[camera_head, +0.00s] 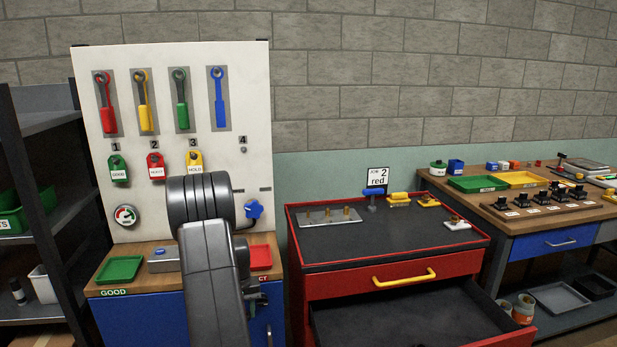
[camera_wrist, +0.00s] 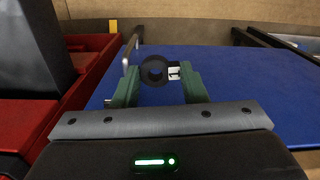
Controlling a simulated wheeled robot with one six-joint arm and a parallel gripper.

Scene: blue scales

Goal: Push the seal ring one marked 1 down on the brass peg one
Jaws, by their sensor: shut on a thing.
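My gripper (camera_wrist: 160,85) has green fingers and is shut on a black seal ring (camera_wrist: 146,72), seen in the wrist view. In the head view my arm hides the ring and most of the gripper. Several brass pegs (camera_head: 327,213) stand upright on a metal plate (camera_head: 318,222) at the red cart's back left. I cannot tell which is peg one.
The red cart (camera_head: 375,268) has an open lower drawer (camera_head: 385,318) jutting forward. Its dark top is mostly clear; a blue-handled tool (camera_head: 373,194) and yellow parts (camera_head: 399,199) stand along the back. A green tray (camera_head: 119,269) and a red tray (camera_head: 260,257) lie on the left bench.

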